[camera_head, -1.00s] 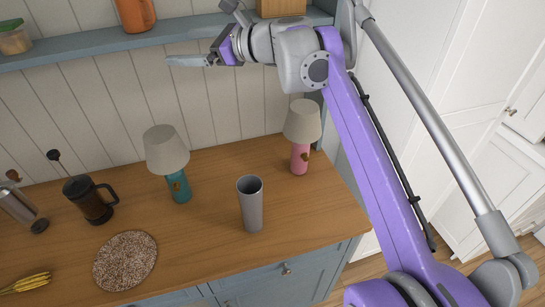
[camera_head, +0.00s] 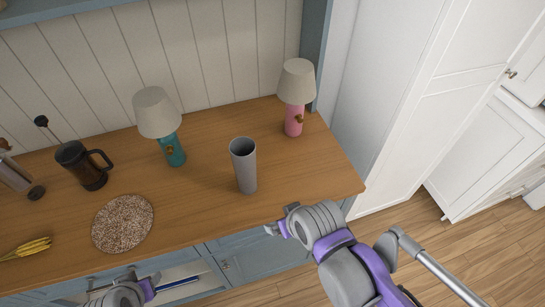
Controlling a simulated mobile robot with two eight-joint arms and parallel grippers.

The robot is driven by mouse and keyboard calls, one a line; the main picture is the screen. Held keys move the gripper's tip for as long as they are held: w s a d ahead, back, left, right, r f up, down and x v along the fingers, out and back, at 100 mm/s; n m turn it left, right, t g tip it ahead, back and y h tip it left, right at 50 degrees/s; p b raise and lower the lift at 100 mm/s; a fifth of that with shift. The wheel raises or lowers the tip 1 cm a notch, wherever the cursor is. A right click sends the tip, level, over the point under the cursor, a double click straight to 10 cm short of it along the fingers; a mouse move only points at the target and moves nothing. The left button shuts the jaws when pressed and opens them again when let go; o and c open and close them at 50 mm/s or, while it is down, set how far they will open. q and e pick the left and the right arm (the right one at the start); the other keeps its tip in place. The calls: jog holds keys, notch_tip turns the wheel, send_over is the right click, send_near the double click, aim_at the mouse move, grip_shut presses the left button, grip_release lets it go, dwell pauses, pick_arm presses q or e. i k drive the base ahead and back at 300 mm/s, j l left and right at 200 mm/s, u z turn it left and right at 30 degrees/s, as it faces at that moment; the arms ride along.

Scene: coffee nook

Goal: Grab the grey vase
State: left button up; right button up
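The grey vase (camera_head: 244,168) is a tall, open-topped cylinder. It stands upright on the wooden counter (camera_head: 210,205), near its front edge, between the teal lamp and the pink lamp. My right gripper (camera_head: 275,229) is below and right of the vase in the picture, at the counter's front edge and apart from the vase. Its fingers are small and seen at an angle, so their opening is unclear. My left gripper (camera_head: 155,288) is low at the bottom left, in front of the cabinet and well away from the vase. Its finger opening is unclear too.
A teal lamp (camera_head: 173,150) stands left of the vase and a pink lamp (camera_head: 294,120) behind it to the right. Bare counter lies right of the vase.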

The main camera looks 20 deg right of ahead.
aim_at(243, 149)
jog(key=i+z, duration=0.2)
jog(key=z, duration=0.55)
jog(key=k+l+u, duration=0.15)
jog(key=k+u, duration=0.2)
jog(key=k+l+u, duration=0.1)
jog(key=k+u, duration=0.45)
jog(key=u, duration=0.15)
jog(key=i+l, duration=0.4)
